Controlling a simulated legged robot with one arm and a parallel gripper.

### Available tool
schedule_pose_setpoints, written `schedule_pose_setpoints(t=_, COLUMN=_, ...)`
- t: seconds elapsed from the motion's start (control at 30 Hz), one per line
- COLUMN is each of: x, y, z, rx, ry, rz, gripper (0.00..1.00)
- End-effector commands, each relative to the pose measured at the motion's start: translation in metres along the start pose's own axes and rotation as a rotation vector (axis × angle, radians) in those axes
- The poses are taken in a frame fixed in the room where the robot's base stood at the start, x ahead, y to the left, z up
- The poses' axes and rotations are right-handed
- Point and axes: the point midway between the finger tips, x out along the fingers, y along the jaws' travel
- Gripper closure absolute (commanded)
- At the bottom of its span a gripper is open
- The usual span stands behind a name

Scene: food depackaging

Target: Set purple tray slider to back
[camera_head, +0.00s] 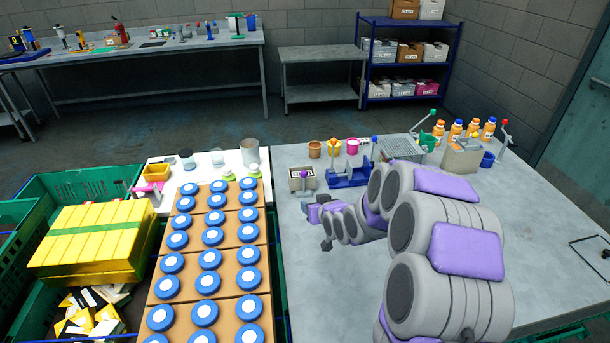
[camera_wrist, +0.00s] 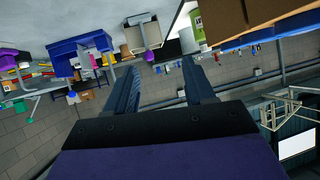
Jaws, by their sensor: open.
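A small beige tray box (camera_head: 302,185) with a purple handle (camera_head: 304,175) stands near the table's left edge, beyond my gripper. I take this handle to be the purple tray slider; its exact setting is too small to tell. In the wrist view, which looks turned over, a pale tray box (camera_wrist: 143,36) shows beyond the fingers, toward the top. My gripper (camera_head: 316,226) is over the table, nearer than the box and apart from it. In the wrist view its two dark fingers (camera_wrist: 161,75) are spread with nothing between them.
A blue device (camera_head: 348,178) stands right of the tray box. Cups, a wire rack (camera_head: 402,148) and orange bottles (camera_head: 472,129) stand farther back. Blue-lidded jars (camera_head: 211,230) stand on brown cardboard at left. The grey table (camera_head: 315,290) is clear in front of my gripper.

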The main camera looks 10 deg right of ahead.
Motion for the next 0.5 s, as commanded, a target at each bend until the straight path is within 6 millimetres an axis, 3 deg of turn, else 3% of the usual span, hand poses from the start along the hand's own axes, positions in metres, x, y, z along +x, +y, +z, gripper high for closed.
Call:
schedule_pose_setpoints(t=0.2, x=0.04, y=0.021, z=0.005, rx=0.038, ry=0.184, rz=-0.028, gripper=0.46)
schedule_pose_setpoints(t=0.5, x=0.066, y=0.047, z=0.015, rx=0.083, ry=0.424, rz=-0.05, gripper=0.46)
